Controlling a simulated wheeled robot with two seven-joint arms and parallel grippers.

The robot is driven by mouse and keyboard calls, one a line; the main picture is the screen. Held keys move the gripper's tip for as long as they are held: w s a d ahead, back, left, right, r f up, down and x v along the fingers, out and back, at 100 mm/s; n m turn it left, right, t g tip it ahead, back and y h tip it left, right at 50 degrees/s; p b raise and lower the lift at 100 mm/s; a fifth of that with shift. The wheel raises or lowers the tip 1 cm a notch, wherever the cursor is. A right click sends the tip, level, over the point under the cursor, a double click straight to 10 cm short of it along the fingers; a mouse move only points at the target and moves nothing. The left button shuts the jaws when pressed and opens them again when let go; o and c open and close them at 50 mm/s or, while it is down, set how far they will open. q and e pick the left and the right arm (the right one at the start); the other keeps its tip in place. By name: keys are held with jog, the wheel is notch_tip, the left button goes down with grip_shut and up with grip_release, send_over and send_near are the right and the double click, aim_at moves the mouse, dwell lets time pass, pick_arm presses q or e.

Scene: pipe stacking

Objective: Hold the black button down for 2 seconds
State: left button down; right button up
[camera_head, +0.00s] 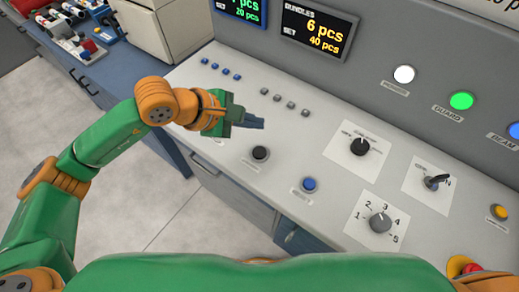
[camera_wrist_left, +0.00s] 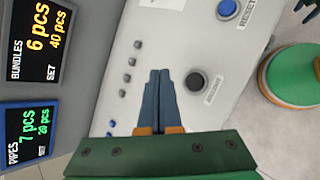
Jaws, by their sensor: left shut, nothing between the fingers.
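The black button (camera_head: 261,153) is a round cap in a grey ring on the light control panel (camera_head: 300,130). In the left wrist view the black button (camera_wrist_left: 195,82) lies just to the right of the fingertips. My left gripper (camera_head: 262,123) is shut and empty, with its blue-grey fingers above the panel, behind the button in the head view. The fingers also show in the left wrist view (camera_wrist_left: 159,75). They are apart from the button, which is fully visible. My right gripper is not in view.
A blue button (camera_head: 309,184) sits right of the black one. Rotary knobs (camera_head: 359,147) and (camera_head: 380,222) stand farther right, with a red button (camera_head: 470,267) at the front corner. Small blue and grey pegs (camera_head: 290,104) line the panel's back. Displays (camera_head: 322,28) hang behind.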

aim_at(255, 153)
pick_arm(q)
notch_tip(255, 153, down, 9)
jog(key=b, duration=0.6)
jog(key=shift+r, duration=0.1)
dwell(1.7)
jog(key=shift+f+b, duration=0.4)
jog(key=shift+b, duration=0.3)
jog(key=shift+f+b, duration=0.45)
jog(key=shift+b, duration=0.15)
dwell(0.3)
jog(key=shift+r, duration=0.1)
dwell(2.6)
jog(key=shift+r+p, duration=0.4)
jog(key=shift+r, duration=0.35)
